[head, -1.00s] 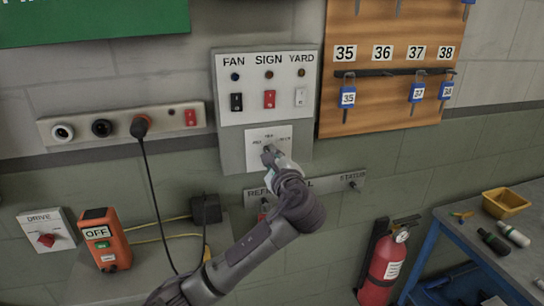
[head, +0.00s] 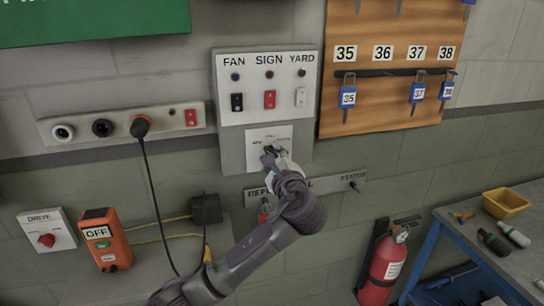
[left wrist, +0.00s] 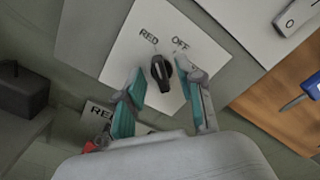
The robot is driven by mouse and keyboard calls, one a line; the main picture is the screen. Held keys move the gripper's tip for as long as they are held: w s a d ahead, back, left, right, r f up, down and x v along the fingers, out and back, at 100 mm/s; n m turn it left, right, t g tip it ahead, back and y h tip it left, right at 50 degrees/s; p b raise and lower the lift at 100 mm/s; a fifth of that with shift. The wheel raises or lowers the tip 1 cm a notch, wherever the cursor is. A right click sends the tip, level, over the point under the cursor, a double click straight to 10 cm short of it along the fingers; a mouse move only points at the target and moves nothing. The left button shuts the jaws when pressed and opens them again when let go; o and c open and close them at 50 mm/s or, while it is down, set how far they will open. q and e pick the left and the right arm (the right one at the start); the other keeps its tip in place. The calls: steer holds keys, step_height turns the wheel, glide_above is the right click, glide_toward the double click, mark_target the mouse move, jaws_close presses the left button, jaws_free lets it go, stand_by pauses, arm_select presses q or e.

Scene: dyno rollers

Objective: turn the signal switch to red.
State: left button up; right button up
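The signal switch is a black rotary knob (left wrist: 161,73) on a white plate (left wrist: 119,52), with RED and OFF printed above it in the left wrist view. The knob's long grip stands nearly upright in that picture, its upper end leaning toward RED. My left gripper (left wrist: 159,72) has its two teal-and-grey fingers on either side of the knob, spread apart. I cannot tell whether either finger touches it. In the head view, my left gripper (head: 274,155) is at the plate (head: 256,138) under the SIGN column and mostly hides the knob. My right gripper is not in view.
Above the plate is a panel (head: 225,91) with FAN, SIGN and YARD rockers. A labelled strip (head: 326,186) runs below, partly behind my arm. A socket strip (head: 78,127) is left.

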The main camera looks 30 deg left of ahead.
arm_select(q)
steer(key=v, duration=1.1)
steer(key=shift+s+d, duration=0.25)
